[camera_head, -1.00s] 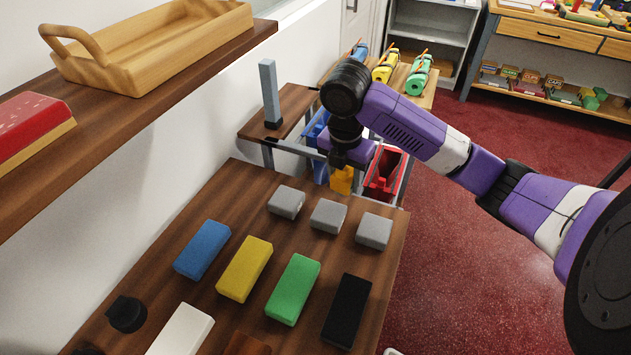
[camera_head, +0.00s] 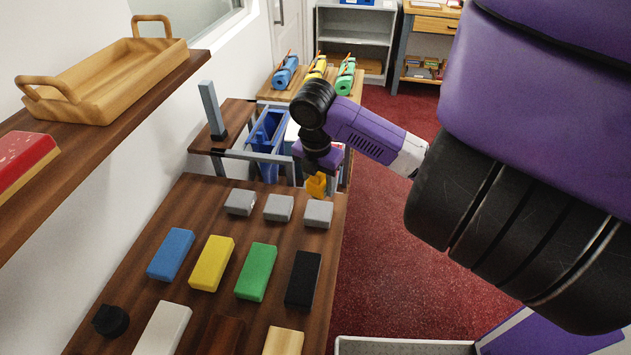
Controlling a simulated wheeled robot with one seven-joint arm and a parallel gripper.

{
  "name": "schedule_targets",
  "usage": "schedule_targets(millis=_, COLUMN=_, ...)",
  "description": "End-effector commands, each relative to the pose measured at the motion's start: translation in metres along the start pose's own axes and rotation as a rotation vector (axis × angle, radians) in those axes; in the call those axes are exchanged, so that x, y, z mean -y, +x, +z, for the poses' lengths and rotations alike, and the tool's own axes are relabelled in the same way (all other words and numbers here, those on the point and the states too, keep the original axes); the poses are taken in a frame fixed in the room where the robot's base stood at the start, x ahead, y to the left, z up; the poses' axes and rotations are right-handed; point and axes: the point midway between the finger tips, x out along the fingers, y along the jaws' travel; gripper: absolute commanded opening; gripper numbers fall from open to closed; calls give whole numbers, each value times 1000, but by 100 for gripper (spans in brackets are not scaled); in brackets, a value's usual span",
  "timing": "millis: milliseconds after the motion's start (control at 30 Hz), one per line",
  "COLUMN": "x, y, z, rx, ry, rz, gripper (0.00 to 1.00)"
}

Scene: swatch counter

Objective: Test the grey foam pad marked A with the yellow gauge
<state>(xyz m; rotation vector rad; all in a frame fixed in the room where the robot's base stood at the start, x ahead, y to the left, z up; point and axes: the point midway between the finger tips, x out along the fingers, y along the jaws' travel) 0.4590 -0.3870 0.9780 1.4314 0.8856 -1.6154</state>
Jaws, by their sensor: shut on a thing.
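Three grey foam pads lie in a row at the far end of the dark wooden counter: a left one (camera_head: 240,202), a middle one (camera_head: 278,208) and a right one (camera_head: 318,213). No letter is legible on them, so I cannot tell which is A. My gripper (camera_head: 317,174) points down just beyond the right pad in the picture. It is shut on the yellow gauge (camera_head: 316,187), whose lower part shows under the jaws. The gauge appears raised and apart from the pads; its exact height I cannot tell.
Blue (camera_head: 171,254), yellow (camera_head: 211,263), green (camera_head: 256,271) and black (camera_head: 303,279) blocks lie nearer on the counter. A blue bin (camera_head: 268,130) stands behind. A wooden tray (camera_head: 105,75) sits on the left shelf. My upper arm fills the right.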

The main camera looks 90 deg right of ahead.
Motion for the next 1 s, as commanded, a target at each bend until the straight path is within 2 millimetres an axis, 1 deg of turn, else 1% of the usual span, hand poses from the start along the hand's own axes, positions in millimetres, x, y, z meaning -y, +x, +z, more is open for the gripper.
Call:
schedule_targets(millis=267, x=0, y=0, z=0, rx=0, ry=-1, rz=1, gripper=13)
schedule_targets(millis=433, x=0, y=7, z=-1, rx=0, ry=-1, rz=0, gripper=13)
schedule_targets(millis=567, x=0, y=17, z=-2, rx=0, ry=-1, rz=0, gripper=13)
schedule_targets(millis=900, x=0, y=51, z=-6, rx=0, ry=-2, rz=1, gripper=13)
schedule_targets(millis=1000, x=-1, y=57, z=-7, rx=0, ry=-2, rz=1, gripper=13)
